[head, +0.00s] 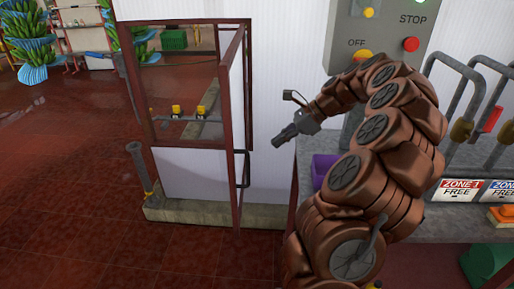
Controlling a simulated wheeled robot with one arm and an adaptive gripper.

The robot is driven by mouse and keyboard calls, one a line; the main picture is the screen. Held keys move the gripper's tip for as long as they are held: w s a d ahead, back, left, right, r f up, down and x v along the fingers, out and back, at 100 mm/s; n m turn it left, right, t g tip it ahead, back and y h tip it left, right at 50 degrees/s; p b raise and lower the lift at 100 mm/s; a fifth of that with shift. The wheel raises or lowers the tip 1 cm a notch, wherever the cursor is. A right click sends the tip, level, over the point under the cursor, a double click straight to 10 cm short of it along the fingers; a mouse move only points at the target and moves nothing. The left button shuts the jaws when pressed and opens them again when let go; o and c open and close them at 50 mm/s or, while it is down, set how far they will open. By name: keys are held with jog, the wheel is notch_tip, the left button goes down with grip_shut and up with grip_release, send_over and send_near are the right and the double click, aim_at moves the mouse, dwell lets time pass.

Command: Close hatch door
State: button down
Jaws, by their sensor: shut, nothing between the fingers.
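The hatch door (237,110) is a tall, narrow-looking panel with a dark red frame, seen nearly edge-on in the head view. A dark bar handle (244,169) sits on its lower part. It stands at an angle to the red-framed enclosure (133,90), which has a clear upper pane and a white lower panel (190,172). Whether the door is latched cannot be seen. My gripper (279,140) is shut and empty, pointing left, up and to the right of the handle. It appears apart from the door.
A grey control box (385,25) with STOP and OFF buttons hangs behind my arm. A grey counter (465,222) with levers (490,115) stands at right. A purple bin (323,168) sits beside my arm. A grey post (139,165) stands left; the red tiled floor there is clear.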

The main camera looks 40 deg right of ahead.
jog(key=r+p+x, duration=0.1)
jog(key=x, duration=0.5)
jog(key=w+a+r+p+x, duration=0.1)
jog(key=p+x, duration=0.1)
jog(key=x, duration=0.4)
jog(key=shift+a, duration=0.35)
jog(key=shift+w, duration=0.1)
